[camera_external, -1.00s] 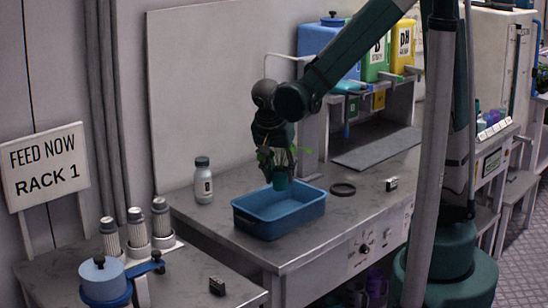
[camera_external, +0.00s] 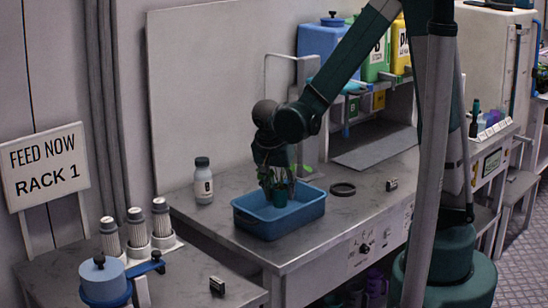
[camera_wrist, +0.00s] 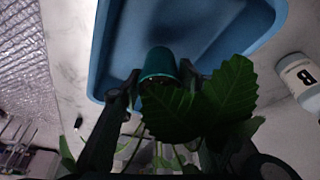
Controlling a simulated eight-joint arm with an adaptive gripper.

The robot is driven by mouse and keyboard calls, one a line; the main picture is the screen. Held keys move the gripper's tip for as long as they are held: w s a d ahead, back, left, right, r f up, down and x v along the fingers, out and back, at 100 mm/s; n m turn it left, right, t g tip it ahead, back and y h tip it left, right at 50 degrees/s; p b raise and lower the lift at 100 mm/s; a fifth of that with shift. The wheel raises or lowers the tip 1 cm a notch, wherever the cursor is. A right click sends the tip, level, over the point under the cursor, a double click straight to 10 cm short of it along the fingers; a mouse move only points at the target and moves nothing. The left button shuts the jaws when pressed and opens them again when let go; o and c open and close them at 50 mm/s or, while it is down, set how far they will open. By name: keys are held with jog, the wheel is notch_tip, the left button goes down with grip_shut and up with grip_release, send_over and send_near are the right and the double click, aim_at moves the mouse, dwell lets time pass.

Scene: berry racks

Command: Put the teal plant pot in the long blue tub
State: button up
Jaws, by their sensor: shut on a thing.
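The teal plant pot (camera_external: 281,194) holds a green leafy plant and hangs over the long blue tub (camera_external: 262,228), its base at about the level of the tub's rim. My gripper (camera_external: 277,180) points down and is shut on the pot. In the wrist view the pot (camera_wrist: 159,64) sits between the fingertips, with large leaves (camera_wrist: 205,100) covering part of it and the right finger. The tub (camera_wrist: 215,25) lies beyond it and looks empty. I cannot tell whether the pot touches the tub floor.
A white bottle (camera_external: 203,182) stands left of the tub; it also shows in the wrist view (camera_wrist: 300,80). A black ring (camera_external: 342,189) and a small dark block (camera_external: 391,184) lie to the right. A rack with coloured containers stands behind.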

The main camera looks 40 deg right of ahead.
aim_at(280, 201)
jog(key=shift+f+b, duration=0.35)
jog(key=shift+f, duration=1.7)
jog(key=shift+f, duration=0.2)
jog(key=o, duration=0.9)
jog(key=shift+r, duration=0.25)
jog(key=shift+p+v, duration=0.9)
jog(key=shift+v, duration=5.05)
jog(key=shift+d+r, duration=0.1)
jog(key=shift+r, duration=0.05)
